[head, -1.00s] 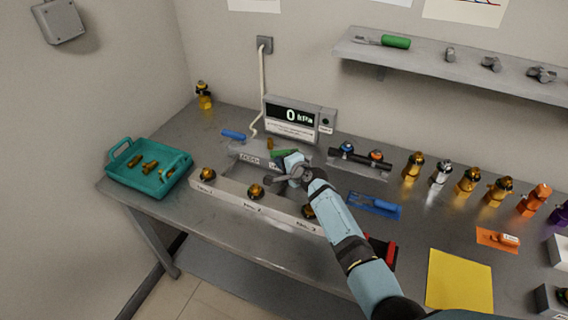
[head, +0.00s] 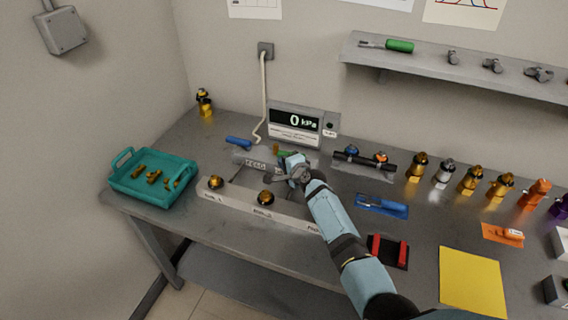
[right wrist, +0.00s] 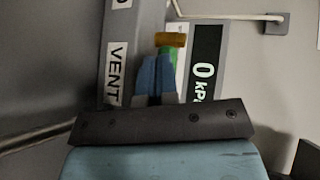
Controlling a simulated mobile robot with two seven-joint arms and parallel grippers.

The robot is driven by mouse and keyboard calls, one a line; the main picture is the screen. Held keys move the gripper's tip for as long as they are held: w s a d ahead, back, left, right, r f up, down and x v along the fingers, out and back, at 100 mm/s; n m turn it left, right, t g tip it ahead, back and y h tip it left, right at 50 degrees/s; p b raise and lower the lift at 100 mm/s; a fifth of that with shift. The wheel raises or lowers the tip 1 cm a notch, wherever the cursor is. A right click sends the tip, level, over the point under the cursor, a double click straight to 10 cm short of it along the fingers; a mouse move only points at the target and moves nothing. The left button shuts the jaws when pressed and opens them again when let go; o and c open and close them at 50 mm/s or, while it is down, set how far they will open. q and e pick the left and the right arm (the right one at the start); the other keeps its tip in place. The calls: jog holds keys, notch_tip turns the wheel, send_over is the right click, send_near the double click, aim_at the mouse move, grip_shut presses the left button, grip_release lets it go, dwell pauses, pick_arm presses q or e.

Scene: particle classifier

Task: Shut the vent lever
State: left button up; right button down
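The vent lever, with a green handle (head: 284,153) and a brass-coloured end (head: 276,149), is on the grey block (head: 251,162) below the pressure display. In the right wrist view, the brass end (right wrist: 170,40) stands beside the VENT label (right wrist: 114,75), with a little green (right wrist: 174,55) just below it. My right gripper (head: 289,160) is at the lever and covers much of the handle. Its blue fingers (right wrist: 156,75) look closed together, with only a thin dark line between them. I cannot tell whether they touch the handle. My left gripper is out of view.
The display (head: 294,121) reads 0 kPa. A blue lever (head: 238,141) lies left of it. A white-fronted rail (head: 237,207) with brass fittings is in front, and a teal tray (head: 152,199) stands left. A dark bar (head: 364,162) and blue mat (head: 381,205) lie to the right.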

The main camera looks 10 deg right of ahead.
jog(key=shift+w+f, duration=0.1)
jog(key=shift+w, duration=0.1)
jog(key=shift+w+a+b, duration=0.15)
jog(key=shift+w+b, duration=0.25)
jog(key=shift+b, duration=0.05)
jog(key=shift+w+r, duration=0.1)
jog(key=shift+r, duration=0.15)
